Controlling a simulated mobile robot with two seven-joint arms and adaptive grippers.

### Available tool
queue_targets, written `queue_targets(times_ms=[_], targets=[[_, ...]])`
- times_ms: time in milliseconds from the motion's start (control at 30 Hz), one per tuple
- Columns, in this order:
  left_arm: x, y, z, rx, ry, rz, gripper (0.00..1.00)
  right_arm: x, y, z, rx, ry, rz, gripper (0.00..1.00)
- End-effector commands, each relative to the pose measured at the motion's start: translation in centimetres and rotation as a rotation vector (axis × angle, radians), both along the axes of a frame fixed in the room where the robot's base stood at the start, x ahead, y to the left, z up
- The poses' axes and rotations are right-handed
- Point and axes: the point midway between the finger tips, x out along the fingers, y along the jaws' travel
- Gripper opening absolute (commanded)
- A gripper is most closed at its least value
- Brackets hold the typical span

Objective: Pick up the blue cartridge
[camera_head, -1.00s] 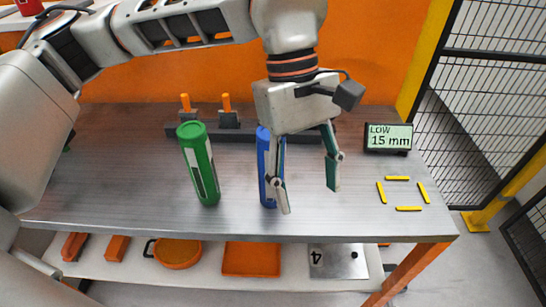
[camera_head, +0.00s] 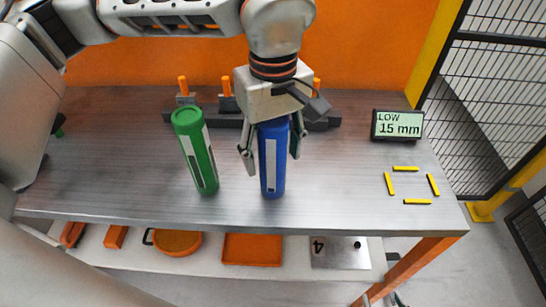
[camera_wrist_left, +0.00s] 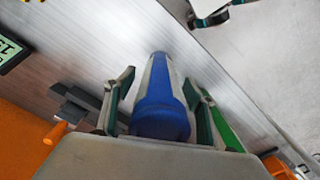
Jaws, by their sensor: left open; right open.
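The blue cartridge (camera_head: 273,165) stands upright on the grey workbench, with a pale label strip on its front. My left gripper (camera_head: 272,158) has come down over it from above. Its fingers are open, one on each side of the cartridge's upper part. In the left wrist view the blue cartridge (camera_wrist_left: 160,105) lies between the two open fingers (camera_wrist_left: 158,95), with gaps visible on both sides. The cartridge's top is partly hidden by the gripper in the head view. I cannot make out my right gripper.
A green cartridge (camera_head: 196,152) stands close by on the left. Behind is a dark rack (camera_head: 205,121) with orange pegs. A display (camera_head: 398,125) reads "LOW 15 mm". Yellow strips (camera_head: 405,169) mark a bare square on the right. The workbench (camera_head: 110,150) is clear at left.

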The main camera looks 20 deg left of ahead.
Motion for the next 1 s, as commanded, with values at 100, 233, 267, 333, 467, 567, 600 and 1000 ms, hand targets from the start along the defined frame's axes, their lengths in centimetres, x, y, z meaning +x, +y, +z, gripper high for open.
queue_targets(times_ms=[100,233,267,333,467,567,600,1000], targets=[[0.0,0.0,-0.7,-0.001,0.001,0.0,0.55,0.0,0.0,0.0,-0.001,-0.001,0.0,0.52],[0.0,0.0,-0.7,-0.001,0.001,0.0,0.55,0.1,0.0,0.0,-0.001,-0.001,0.0,0.52],[0.0,0.0,-0.7,-0.001,0.001,0.0,0.55,0.1,0.0,0.0,-0.001,-0.001,0.0,0.52],[0.0,0.0,-0.7,-0.001,0.001,0.0,0.5,0.1,0.0,0.0,-0.001,-0.001,0.0,0.52],[0.0,0.0,-0.7,-0.001,0.001,0.0,0.16,0.1,0.0,0.1,-0.001,-0.002,0.0,0.52],[0.0,0.0,-0.7,-0.001,0.001,0.0,0.05,0.2,0.0,0.1,0.0,-0.003,0.0,0.52],[0.0,0.0,-0.6,-0.001,0.0,0.0,0.05,0.2,0.0,0.1,0.0,-0.003,0.0,0.52],[0.1,0.0,0.6,-0.001,-0.004,0.001,0.05,0.2,0.1,0.0,0.001,-0.001,0.0,0.52]])
